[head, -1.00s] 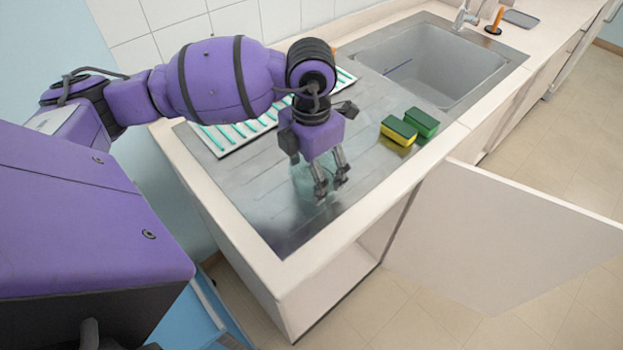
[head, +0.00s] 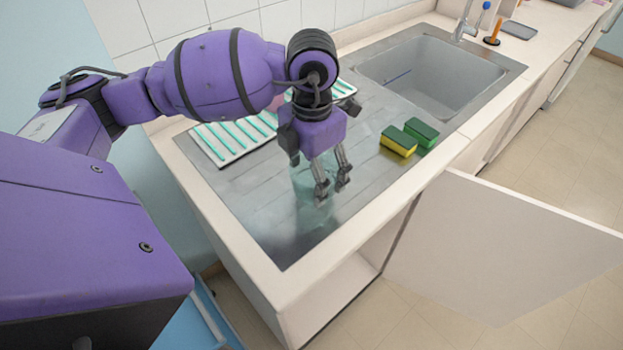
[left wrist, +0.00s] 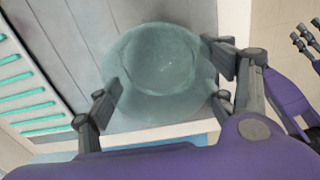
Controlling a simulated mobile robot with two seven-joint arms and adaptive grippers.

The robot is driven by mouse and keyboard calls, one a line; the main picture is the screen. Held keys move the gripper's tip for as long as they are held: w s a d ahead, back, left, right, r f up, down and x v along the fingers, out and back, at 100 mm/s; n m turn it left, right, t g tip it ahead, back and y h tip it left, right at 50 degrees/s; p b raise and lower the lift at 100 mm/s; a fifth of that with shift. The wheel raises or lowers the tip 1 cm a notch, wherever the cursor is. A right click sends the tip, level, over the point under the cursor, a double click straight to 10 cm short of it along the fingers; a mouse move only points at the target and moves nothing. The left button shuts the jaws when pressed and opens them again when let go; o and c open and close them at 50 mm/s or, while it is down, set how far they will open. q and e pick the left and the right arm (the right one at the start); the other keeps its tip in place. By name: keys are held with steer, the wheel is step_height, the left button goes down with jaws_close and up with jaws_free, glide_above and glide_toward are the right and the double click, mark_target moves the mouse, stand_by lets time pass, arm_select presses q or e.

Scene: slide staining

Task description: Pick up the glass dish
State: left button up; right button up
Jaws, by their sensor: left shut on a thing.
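The glass dish is a clear, greenish round vessel. In the left wrist view the glass dish (left wrist: 160,62) sits between the two fingertips of my left gripper (left wrist: 166,98), which touch its sides. In the head view my left gripper (head: 331,192) points down over the steel draining board, shut on the dish (head: 303,182), which is partly hidden behind the fingers. I cannot tell whether the dish is clear of the board. My right gripper (left wrist: 305,38) shows only in part at the right edge of the left wrist view; its opening is unclear.
A white rack with green ribs (head: 235,140) lies behind and left of the dish. Two green and yellow sponges (head: 398,140) lie to the right. The sink (head: 430,75) is beyond them. An open cabinet door (head: 495,245) juts out at the front.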

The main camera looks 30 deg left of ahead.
arm_select(q)
steer(key=w+d+r, duration=0.3)
steer(key=d+r, duration=0.1)
steer(key=r, duration=0.1)
steer(key=shift+r+b, duration=0.3)
steer(key=shift+b, duration=0.1)
steer(key=w+d+r, duration=0.1)
steer(key=w+d, duration=0.1)
steer(key=d, duration=0.1)
steer(key=w+d+r+b, duration=0.1)
steer(key=shift+w+d+r, duration=0.2)
steer(key=shift+w+r, duration=0.15)
steer(key=shift+w+d+r+b, duration=0.15)
steer(key=shift+w+d+r, duration=0.3)
steer(key=shift+d, duration=0.2)
steer(key=shift+w+d+r+b, duration=0.15)
steer(key=shift+w+d+r, duration=0.15)
steer(key=shift+w+d, duration=0.3)
arm_select(e)
steer(key=f, duration=0.1)
steer(key=s+f, duration=0.1)
steer(key=shift+s+f, duration=0.1)
steer(key=shift+f, duration=0.25)
steer(key=shift+s, duration=0.1)
steer(key=shift+w, duration=0.3)
steer(key=shift+s+d+g, duration=0.1)
steer(key=shift+s+g, duration=0.2)
steer(key=shift+w, duration=0.35)
